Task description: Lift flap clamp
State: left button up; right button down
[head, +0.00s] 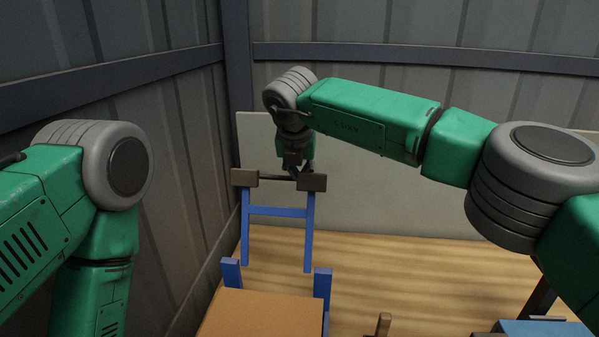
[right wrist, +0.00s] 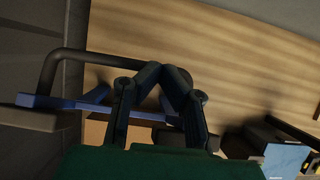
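A blue frame with two legs and a crossbar (head: 278,211) stands raised near the corner in the head view. It has brown-grey blocks (head: 312,180) at its top ends and a dark bar (head: 272,178) between them. I take this to be the flap clamp. My right gripper (head: 297,168) is at the bar, reaching down from above. In the right wrist view its fingers (right wrist: 166,76) come together around the dark curved bar (right wrist: 82,56), partly hiding it. A blue strip (right wrist: 45,102) and a brown block (right wrist: 38,120) show left of the fingers. My left gripper is out of view.
A brown-topped box (head: 262,315) with blue posts (head: 322,285) stands below the frame. Grey walls meet close on the left, and a pale panel (head: 400,190) stands behind. The wooden surface (head: 420,268) is mostly clear. A blue-topped object (head: 540,328) sits at lower right.

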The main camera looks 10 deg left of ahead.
jog(key=shift+f, duration=0.2)
jog(key=v, duration=1.2)
